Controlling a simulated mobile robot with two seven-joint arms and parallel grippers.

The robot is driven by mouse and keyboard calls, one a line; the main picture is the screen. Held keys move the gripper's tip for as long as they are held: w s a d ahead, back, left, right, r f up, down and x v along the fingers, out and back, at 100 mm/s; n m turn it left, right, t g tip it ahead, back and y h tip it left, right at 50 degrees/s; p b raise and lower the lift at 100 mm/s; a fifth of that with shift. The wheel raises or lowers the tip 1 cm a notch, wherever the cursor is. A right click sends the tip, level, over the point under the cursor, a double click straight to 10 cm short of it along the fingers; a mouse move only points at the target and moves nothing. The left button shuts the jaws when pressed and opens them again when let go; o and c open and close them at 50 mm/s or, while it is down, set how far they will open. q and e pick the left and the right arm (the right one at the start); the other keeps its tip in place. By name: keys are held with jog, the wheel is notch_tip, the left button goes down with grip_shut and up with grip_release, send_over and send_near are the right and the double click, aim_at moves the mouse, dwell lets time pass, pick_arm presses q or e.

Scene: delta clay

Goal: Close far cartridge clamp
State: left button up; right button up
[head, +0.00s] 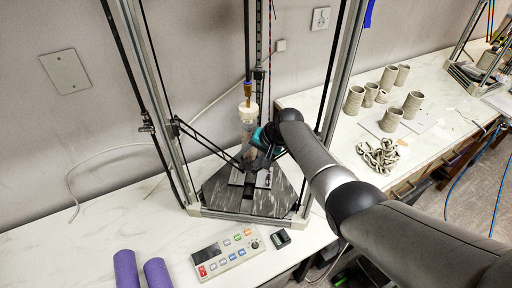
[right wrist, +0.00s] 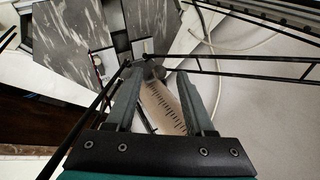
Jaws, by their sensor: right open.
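A clear cartridge (head: 247,132) with a pale cap stands upright inside the tall delta printer frame. In the right wrist view, my right gripper (right wrist: 160,82) is open, with one finger on each side of the cartridge (right wrist: 164,110), whose dark graduation marks show. I cannot tell whether a finger touches it. The far clamp cannot be made out clearly; my gripper and the dark printer arms cover that area. My left gripper is not in view.
Thin black printer rods (head: 208,142) run close to my gripper. The marbled plate (head: 224,196) lies below. A control box (head: 228,253) and purple rolls (head: 126,268) sit in front. Clay cups (head: 354,99) stand on the right table. The left tabletop is mostly clear.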

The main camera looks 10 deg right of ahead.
jog(key=shift+p+v, duration=0.8)
jog(key=shift+v, duration=1.7)
jog(key=shift+s, duration=0.1)
